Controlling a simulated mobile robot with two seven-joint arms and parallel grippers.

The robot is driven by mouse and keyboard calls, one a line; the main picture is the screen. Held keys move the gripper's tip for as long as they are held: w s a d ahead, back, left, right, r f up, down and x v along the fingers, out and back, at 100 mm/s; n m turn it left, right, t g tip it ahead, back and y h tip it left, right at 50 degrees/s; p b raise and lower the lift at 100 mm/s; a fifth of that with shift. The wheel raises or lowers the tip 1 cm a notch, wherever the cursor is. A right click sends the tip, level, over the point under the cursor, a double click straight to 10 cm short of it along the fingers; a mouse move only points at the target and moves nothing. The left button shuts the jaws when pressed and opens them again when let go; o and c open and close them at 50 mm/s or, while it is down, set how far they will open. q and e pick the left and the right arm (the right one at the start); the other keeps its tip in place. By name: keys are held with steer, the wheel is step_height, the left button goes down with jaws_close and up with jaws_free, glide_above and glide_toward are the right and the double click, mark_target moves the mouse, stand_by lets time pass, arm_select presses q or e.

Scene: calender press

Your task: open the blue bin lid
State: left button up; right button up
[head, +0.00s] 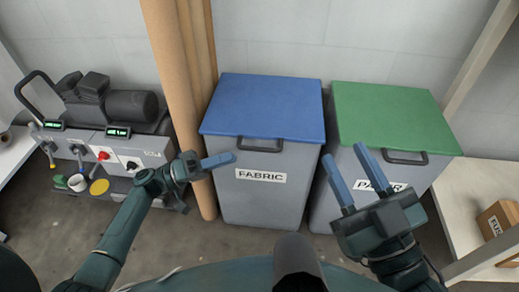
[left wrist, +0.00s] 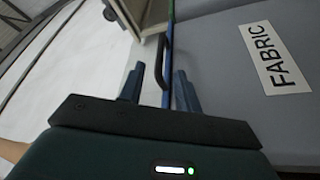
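The blue lid (head: 265,105) lies flat and closed on the grey bin (head: 245,205) labelled FABRIC. Its dark handle (head: 262,148) sticks out at the front edge. My left gripper (head: 233,158) is just left of the handle in the head view. In the left wrist view its two fingers are apart, and the dark handle (left wrist: 160,62) appears in the gap between them, beyond or level with the tips; contact cannot be told. My right gripper (head: 345,165) is open and empty, in front of the PAPER bin.
A green-lidded bin (head: 395,115) labelled PAPER stands close on the right. Brown rolls (head: 175,80) stand upright left of the blue-lidded bin. A machine (head: 105,125) is at the left. A shelf with a cardboard box (head: 495,220) is at the right.

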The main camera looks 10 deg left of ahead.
mark_target(258, 149)
arm_select(q)
steer(key=x, duration=0.9)
steer(key=shift+b, duration=0.35)
steer(key=shift+a, duration=0.1)
steer(key=shift+c, duration=0.4)
steer(key=shift+f, duration=0.1)
jaws_close()
